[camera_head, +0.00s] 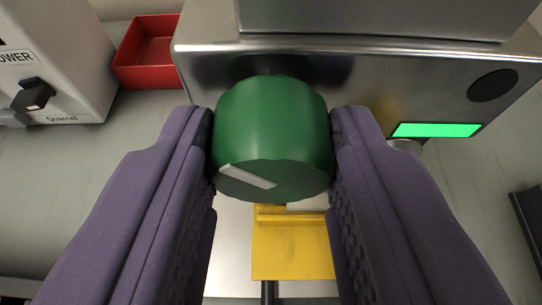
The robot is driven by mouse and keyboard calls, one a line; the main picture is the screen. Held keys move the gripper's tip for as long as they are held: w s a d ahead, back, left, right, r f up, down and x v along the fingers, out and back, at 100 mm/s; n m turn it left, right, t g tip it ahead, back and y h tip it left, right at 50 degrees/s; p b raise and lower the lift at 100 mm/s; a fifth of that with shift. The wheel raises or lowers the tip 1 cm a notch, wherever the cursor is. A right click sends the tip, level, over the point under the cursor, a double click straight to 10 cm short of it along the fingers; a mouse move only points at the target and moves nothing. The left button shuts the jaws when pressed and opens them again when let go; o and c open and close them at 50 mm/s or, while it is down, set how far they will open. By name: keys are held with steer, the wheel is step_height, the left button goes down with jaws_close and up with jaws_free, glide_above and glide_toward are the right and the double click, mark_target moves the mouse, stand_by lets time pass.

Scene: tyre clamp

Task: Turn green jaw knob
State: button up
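The green jaw knob (275,125) is a thick green cylinder on the front of a shiny metal housing (400,85). A white mark (247,176) slants down to the right on its front face. My gripper (272,150) has purple padded fingers, one on each side of the knob. Both fingers look to be against the knob's sides, so the gripper appears shut on it. The inner contact faces are partly hidden.
A yellow block (290,250) lies below the knob. A lit green panel (437,130) and a black disc (492,85) are on the housing at right. A white box marked POWER (60,60) and a red tray (148,52) stand at left. A dark object (530,225) is at the right edge.

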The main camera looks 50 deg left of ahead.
steer(key=shift+c, duration=1)
steer(key=shift+m, duration=0.3)
steer(key=o, duration=1)
steer(key=p+v, duration=0.2)
steer(key=v, duration=0.5)
steer(key=shift+s+d, duration=0.2)
steer(key=shift+d, duration=0.1)
steer(key=shift+r, duration=0.15)
